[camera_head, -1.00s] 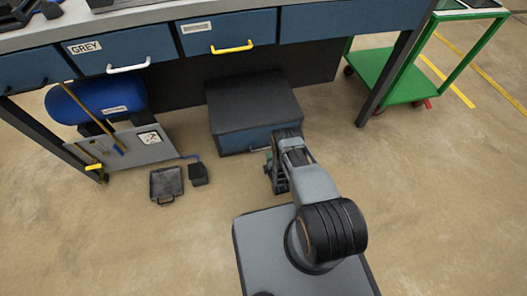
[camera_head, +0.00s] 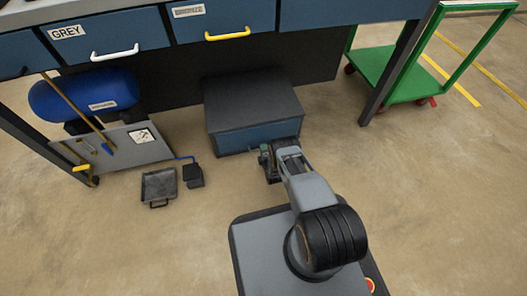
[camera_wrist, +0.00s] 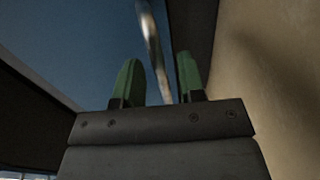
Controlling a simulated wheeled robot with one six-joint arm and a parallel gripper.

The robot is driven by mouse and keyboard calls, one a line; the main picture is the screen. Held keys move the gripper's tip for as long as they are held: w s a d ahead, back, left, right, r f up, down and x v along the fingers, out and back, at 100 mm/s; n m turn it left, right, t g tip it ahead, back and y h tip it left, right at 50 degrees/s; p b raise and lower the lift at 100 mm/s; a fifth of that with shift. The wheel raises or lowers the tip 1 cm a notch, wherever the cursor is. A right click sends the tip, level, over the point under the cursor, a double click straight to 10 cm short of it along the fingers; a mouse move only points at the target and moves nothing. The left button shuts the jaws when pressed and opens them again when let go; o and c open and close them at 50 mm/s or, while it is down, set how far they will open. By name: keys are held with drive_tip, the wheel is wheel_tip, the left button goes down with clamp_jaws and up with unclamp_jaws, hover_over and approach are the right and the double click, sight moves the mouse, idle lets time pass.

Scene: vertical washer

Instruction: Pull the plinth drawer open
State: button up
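The plinth drawer's blue front (camera_head: 245,140) is at the bottom of a dark box under the workbench, and it looks flush with the box. My gripper (camera_head: 264,158) is low in front of its right part. In the wrist view my gripper (camera_wrist: 160,78) is open, with two green fingers apart. A shiny metal handle bar (camera_wrist: 152,42) runs lengthwise on the blue front (camera_wrist: 95,45), and its near end lies between the fingers. I cannot tell whether either finger touches the bar. In the head view the handle is mostly hidden by my gripper.
The workbench (camera_head: 130,52) with its upper drawers overhangs the box. A blue tank (camera_head: 80,98), a dark tray (camera_head: 159,185) and a small black pedal-like block (camera_head: 193,174) are to the left. A green cart (camera_head: 390,75) stands at the right. The floor right of my arm is clear.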

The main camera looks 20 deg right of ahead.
drive_tip(key=shift+x, duration=0.75)
drive_tip(key=shift+c, duration=0.4)
clamp_jaws()
